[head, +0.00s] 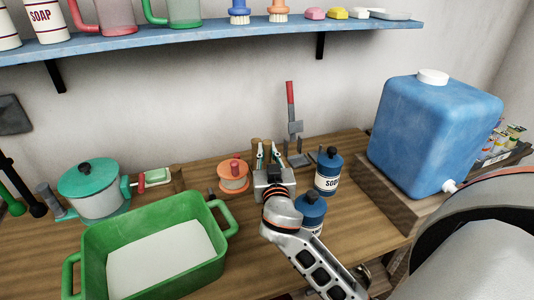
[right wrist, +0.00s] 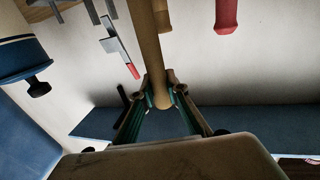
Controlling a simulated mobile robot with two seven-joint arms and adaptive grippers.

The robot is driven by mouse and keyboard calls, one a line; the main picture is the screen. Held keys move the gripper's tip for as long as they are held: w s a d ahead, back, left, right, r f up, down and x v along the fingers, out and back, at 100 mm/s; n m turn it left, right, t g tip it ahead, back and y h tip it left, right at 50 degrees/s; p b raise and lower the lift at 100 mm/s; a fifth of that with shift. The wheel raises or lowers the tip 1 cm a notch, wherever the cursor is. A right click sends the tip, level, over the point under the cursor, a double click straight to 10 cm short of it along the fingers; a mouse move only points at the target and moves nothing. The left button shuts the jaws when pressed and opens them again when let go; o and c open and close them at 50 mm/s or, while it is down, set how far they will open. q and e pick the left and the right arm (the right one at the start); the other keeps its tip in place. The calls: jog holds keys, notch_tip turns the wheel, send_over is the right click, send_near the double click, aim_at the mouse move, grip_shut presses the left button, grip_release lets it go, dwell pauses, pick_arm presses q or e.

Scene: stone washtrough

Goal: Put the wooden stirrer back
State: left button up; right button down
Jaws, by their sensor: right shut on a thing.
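The wooden stirrer (right wrist: 152,45) is a plain tan rod in the right wrist view, running from the top edge down between my fingertips. My right gripper (right wrist: 159,92) is shut on it. In the head view my right gripper (head: 268,160) is over the back middle of the wooden counter, between an orange pot and a blue soap bottle; it largely hides the stirrer there. The stirrer's far end is out of the wrist view, so I cannot tell whether it touches anything. My left gripper is not in view.
The orange pot (head: 233,177) and soap bottles (head: 328,172) (head: 311,212) crowd my right gripper. A red-handled tool (head: 291,105) stands behind. A green tub (head: 155,245) and teal-lidded pot (head: 92,190) are left, a blue water container (head: 430,130) right. A blue shelf (head: 210,34) hangs above.

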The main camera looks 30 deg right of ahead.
jog(key=shift+f, duration=0.2)
jog(key=c, duration=2)
grip_release()
jog(key=shift+r, duration=0.15)
jog(key=shift+s+a, duration=0.2)
jog(key=shift+r+b+v, duration=0.2)
jog(key=shift+b+v, duration=0.95)
jog(key=shift+v, duration=4.6)
jog(key=shift+s+f, duration=0.1)
jog(key=shift+f, duration=0.1)
